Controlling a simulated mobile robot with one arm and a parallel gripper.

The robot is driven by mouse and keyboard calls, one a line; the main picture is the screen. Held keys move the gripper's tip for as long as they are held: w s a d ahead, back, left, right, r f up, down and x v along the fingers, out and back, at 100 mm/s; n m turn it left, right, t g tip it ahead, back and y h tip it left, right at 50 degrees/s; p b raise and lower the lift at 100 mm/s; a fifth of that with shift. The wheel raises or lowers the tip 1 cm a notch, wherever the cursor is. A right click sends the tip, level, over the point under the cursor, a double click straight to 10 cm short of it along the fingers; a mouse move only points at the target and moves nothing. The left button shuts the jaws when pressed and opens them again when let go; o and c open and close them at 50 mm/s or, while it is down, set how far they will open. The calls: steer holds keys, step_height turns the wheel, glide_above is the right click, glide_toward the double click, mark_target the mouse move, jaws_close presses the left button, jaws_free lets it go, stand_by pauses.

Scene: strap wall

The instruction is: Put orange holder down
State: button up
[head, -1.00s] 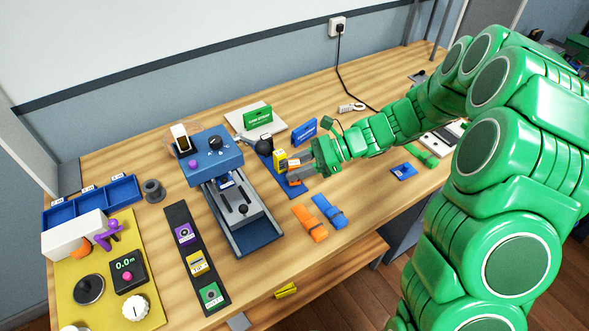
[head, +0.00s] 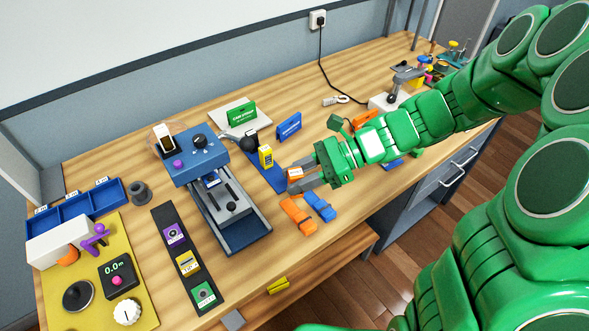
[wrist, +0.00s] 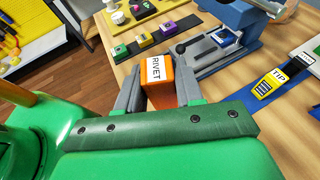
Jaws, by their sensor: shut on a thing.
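The orange holder (wrist: 157,88) is a small block with a white label reading RIVET. My gripper (wrist: 156,92) is shut on it, one grey finger on each side. In the head view the holder (head: 295,173) is between the fingertips of my gripper (head: 300,180), just right of the dark blue strip on the bench and above the orange strap. The fingers hide much of it there. I cannot tell whether its underside touches the bench.
A yellow holder marked TIP (head: 266,157) stands on the blue strip (head: 258,172). The blue press (head: 230,210) stands left. A blue card block (head: 289,127) stands behind.

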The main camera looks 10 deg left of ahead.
steer(key=w+d+m+t, duration=0.2)
steer(key=w+m+t, duration=0.75)
steer(key=w, duration=2.05)
steer(key=shift+t, duration=0.45)
steer(key=shift+w+a+f, duration=0.6)
steer(key=shift+w+f, duration=1)
steer(key=shift+w, duration=0.6)
steer(key=shift+w+a+f, duration=0.55)
steer(key=shift+w+f, duration=1)
steer(key=shift+w, duration=0.7)
steer(key=shift+w+a+f, duration=0.6)
steer(key=shift+w+f, duration=1)
steer(key=shift+w, duration=0.6)
steer(key=shift+w+a+f, duration=0.1)
steer(key=shift+w+f, duration=0.1)
steer(key=shift+f, duration=1.55)
steer(key=shift+f, duration=0.1)
steer(key=o, duration=1.1)
